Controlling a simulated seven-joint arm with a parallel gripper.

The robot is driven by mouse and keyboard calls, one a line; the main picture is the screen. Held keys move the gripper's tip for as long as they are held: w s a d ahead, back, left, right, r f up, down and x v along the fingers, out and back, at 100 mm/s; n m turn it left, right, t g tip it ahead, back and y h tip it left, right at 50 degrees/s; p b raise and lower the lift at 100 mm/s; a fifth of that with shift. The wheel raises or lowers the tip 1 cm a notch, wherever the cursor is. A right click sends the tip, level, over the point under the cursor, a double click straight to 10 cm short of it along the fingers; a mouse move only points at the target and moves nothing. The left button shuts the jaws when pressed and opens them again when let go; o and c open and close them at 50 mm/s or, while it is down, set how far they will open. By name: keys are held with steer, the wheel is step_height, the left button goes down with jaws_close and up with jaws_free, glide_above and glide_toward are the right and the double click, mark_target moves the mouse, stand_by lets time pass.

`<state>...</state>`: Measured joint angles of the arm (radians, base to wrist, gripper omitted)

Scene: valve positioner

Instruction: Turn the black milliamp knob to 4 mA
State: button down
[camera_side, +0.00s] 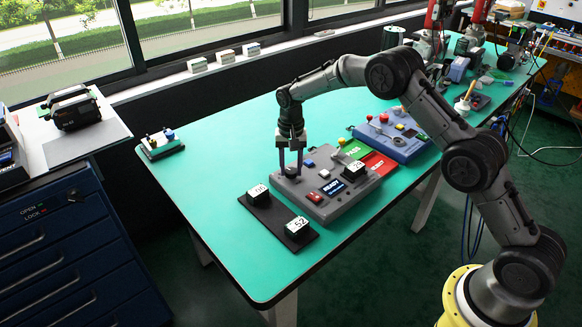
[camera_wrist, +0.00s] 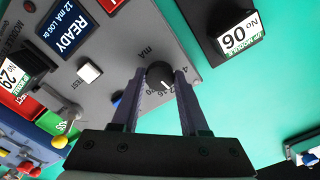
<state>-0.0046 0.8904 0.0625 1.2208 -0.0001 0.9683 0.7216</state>
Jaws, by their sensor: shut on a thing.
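The black milliamp knob (camera_wrist: 158,74) sits on the grey control box (camera_side: 345,204), beside the printed "mA" label. My gripper (camera_wrist: 160,80) is shut on the knob, with one finger on each side of it. In the side view my gripper (camera_side: 291,170) points straight down at the box's left end. A short white mark on the knob points toward the lower right in the wrist view, near the partly hidden "16". The "4" shows to the right of the fingers. The display (camera_wrist: 68,27) reads "READY" with "12 mA" under it.
A white button (camera_wrist: 89,72) and a blue button (camera_side: 308,163) are close to the knob. A module marked 29 (camera_side: 354,169) stands on the box. A black tray (camera_side: 275,215) holds two modules in front. A blue box (camera_side: 395,140) stands behind.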

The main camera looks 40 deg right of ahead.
mark_target(291, 171)
steer(key=n, duration=0.5)
steer(key=shift+r, duration=0.1)
steer(key=n, duration=0.5)
steer(key=shift+n, duration=0.3)
stand_by(0.3)
steer(key=shift+c, duration=2.1)
jaws_free()
step_height(291, 171, up, 14)
